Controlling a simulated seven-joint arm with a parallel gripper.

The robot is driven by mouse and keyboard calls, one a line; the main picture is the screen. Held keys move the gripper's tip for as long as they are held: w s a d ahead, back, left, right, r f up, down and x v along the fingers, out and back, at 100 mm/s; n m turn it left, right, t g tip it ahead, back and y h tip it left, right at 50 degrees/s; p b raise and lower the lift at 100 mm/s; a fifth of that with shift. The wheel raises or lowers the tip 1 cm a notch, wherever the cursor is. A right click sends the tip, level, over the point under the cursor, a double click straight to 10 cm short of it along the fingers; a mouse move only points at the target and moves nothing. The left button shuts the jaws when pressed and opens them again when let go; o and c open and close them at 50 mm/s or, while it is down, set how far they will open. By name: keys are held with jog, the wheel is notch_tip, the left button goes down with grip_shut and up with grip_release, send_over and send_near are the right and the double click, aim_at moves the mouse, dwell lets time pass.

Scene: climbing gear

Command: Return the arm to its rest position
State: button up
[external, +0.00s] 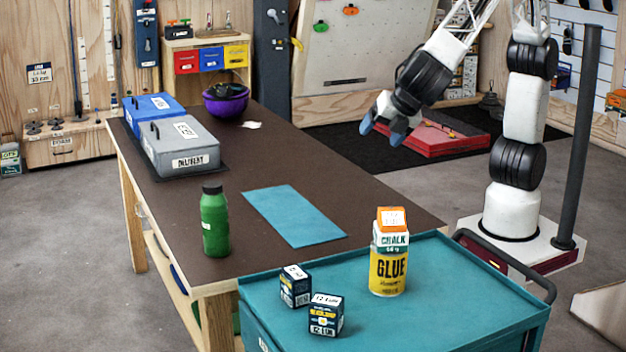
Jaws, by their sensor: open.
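My gripper (384,131) hangs in the air to the right of the brown table (300,160), in front of the climbing wall in the picture. Its two blue-grey fingertips are apart, pointing down and left. Nothing shows between them. My arm rises from its white base at the right and bends over at the top, where the frame cuts it off.
The table holds a blue box (152,106), a grey box (180,146), a purple bowl (226,99), a green bottle (214,222) and a blue mat (293,216). A teal cart (440,310) bears a glue can (387,272), a chalk box (391,229) and two small boxes (326,315).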

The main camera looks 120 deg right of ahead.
jog(key=s+d+m+y, duration=0.2)
jog(key=s+d+m, duration=0.2)
jog(key=s, duration=0.6)
jog(key=s+d+m+y, duration=0.2)
jog(key=s+d+m, duration=0.3)
jog(key=s, duration=0.6)
jog(key=s+d+m+y, duration=0.2)
jog(key=s+d+m, duration=0.2)
jog(key=s, duration=0.6)
jog(key=shift+s+d+f+m+y, duration=0.15)
jog(key=shift+d+m+y, duration=0.25)
jog(key=shift+m, duration=0.4)
